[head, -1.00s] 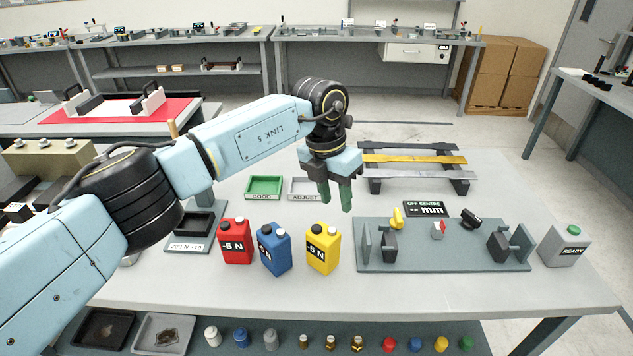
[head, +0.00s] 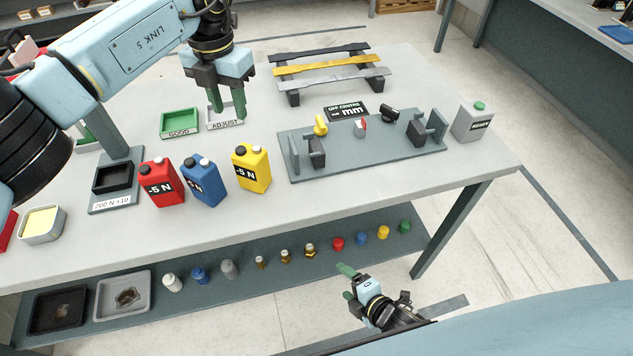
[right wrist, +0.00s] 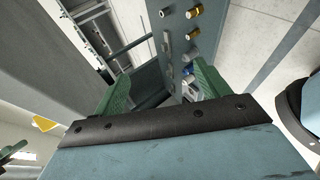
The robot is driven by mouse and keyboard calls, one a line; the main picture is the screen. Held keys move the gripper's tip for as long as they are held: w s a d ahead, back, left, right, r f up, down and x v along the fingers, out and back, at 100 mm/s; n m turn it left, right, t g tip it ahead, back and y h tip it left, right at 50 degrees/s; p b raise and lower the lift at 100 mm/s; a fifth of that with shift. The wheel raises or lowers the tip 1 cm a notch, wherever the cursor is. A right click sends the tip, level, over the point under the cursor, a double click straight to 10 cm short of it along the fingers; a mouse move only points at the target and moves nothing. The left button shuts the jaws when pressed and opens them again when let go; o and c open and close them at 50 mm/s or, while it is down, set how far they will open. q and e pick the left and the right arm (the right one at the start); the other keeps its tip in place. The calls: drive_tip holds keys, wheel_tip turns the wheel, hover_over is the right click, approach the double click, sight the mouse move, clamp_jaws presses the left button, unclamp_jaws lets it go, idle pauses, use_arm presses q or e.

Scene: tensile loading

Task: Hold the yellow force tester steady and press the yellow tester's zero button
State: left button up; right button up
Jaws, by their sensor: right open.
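The yellow force tester (head: 251,170), marked -5 N, stands upright on the bench at the right end of a row of three testers. It has a dark knob and a white knob on top; I cannot tell which is the zero button. My left gripper (head: 227,108) is open and empty, pointing down by the grey ADJUST tray, behind the yellow tester and apart from it. My right gripper (head: 347,282) is open and empty, low in front of the bench, below the top's level. Its green fingers also show in the right wrist view (right wrist: 163,85).
A red tester (head: 161,184) and a blue tester (head: 203,182) stand close left of the yellow one. A grey fixture plate (head: 345,168) lies to its right. The lower shelf (head: 330,262) holds several small parts. The bench's front edge is between my right gripper and the testers.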

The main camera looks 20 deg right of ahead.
sight(255, 154)
drive_tip(key=w+a+r+n+t+y, duration=0.1)
drive_tip(key=w+a+r+n+y, duration=0.15)
drive_tip(key=r+n, duration=0.45)
drive_tip(key=w+a+r+n+t+y, duration=0.1)
drive_tip(key=a+r+n+y, duration=0.25)
drive_tip(key=r, duration=0.45)
drive_tip(key=w+a+r+n+t+y, duration=0.1)
drive_tip(key=w+a+r+n+y, duration=0.1)
drive_tip(key=a+r+n, duration=0.4)
drive_tip(key=w+d+r+n, duration=0.6)
drive_tip(key=d+r+n, duration=0.1)
drive_tip(key=r+n, duration=0.1)
drive_tip(key=x, duration=0.9)
drive_tip(key=f+x, duration=0.1)
drive_tip(key=x, duration=0.3)
drive_tip(key=shift+w+a, duration=0.15)
drive_tip(key=shift+w, duration=0.05)
